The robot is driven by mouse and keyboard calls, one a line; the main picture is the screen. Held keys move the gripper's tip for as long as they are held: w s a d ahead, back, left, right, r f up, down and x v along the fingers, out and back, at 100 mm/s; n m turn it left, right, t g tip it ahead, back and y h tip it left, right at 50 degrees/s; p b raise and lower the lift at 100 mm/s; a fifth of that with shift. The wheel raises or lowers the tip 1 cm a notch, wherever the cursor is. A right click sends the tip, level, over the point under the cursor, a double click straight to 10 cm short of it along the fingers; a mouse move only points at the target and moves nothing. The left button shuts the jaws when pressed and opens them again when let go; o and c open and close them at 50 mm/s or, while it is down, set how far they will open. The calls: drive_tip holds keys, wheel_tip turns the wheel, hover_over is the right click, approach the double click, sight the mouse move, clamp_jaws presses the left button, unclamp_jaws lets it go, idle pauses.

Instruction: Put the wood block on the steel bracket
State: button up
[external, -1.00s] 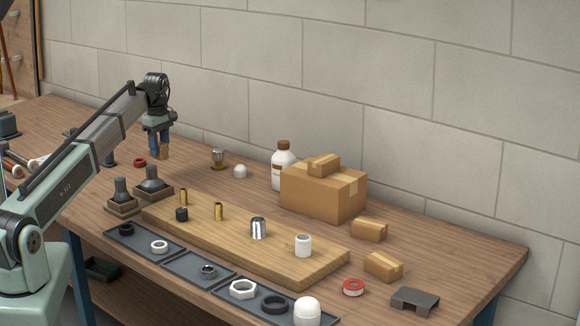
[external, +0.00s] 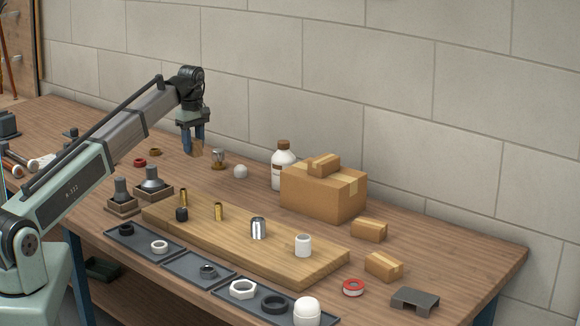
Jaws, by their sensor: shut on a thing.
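My gripper (external: 195,146) is shut on the wood block (external: 196,149), a small tan piece between its blue fingers. It holds the block in the air above the back left part of the bench, left of the small glass-like fitting. The steel bracket (external: 414,301) is a dark grey, low channel-shaped piece lying on the bench at the front right. The block and the bracket are far apart.
A wooden board (external: 320,266) with several fittings lies mid-bench. Dark trays (external: 185,271) with nuts and rings line the front. Cardboard boxes (external: 322,190) and a white bottle (external: 283,168) stand behind. A red tape roll (external: 353,287) lies left of the bracket.

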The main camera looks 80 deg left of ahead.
drive_tip(key=w+d+m, duration=0.3)
drive_tip(key=w+d, duration=0.9)
drive_tip(key=w, duration=0.2)
wheel_tip(320, 180, up, 3)
drive_tip(key=m, duration=1.4)
hover_over(416, 297)
drive_tip(key=shift+f, duration=4.95)
drive_tip(key=shift+f, duration=0.15)
